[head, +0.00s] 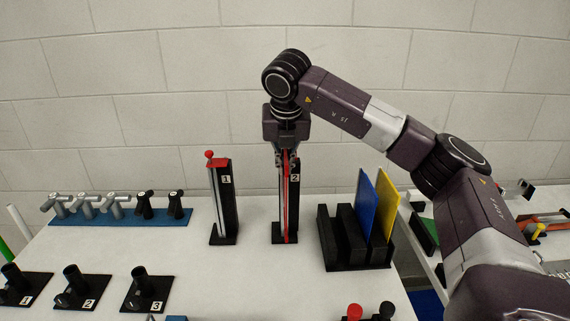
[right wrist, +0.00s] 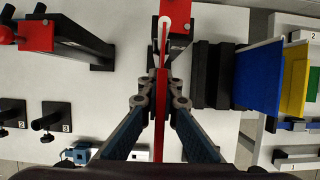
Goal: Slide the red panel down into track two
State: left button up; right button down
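Track two is a dark upright post (head: 277,228) with a "2" label, standing on the table at the middle of the head view. The red panel (head: 286,222) shows edge-on as a thin upright red strip along this post. In the right wrist view the red panel (right wrist: 161,103) runs between the fingers, below the red top of the track (right wrist: 174,9). My right gripper (head: 286,157) points down at the top of track two. It also shows in the right wrist view (right wrist: 161,80), its fingertips closed on the panel's two faces. My left gripper is out of view.
Track one (head: 224,208), with a red top and knob, stands to the left. A black slotted rack (head: 345,262) to the right holds a blue panel (head: 367,213) and a yellow panel (head: 384,205). Numbered black fixtures (head: 80,290) stand at front left.

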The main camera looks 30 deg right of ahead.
jog(key=shift+f+b, duration=3.85)
jog(key=shift+f, duration=1.45)
jog(key=c, duration=2.1)
grip_release()
jog(key=shift+r, duration=0.1)
notch_tip(320, 180, up, 30)
jog(key=p, duration=2.2)
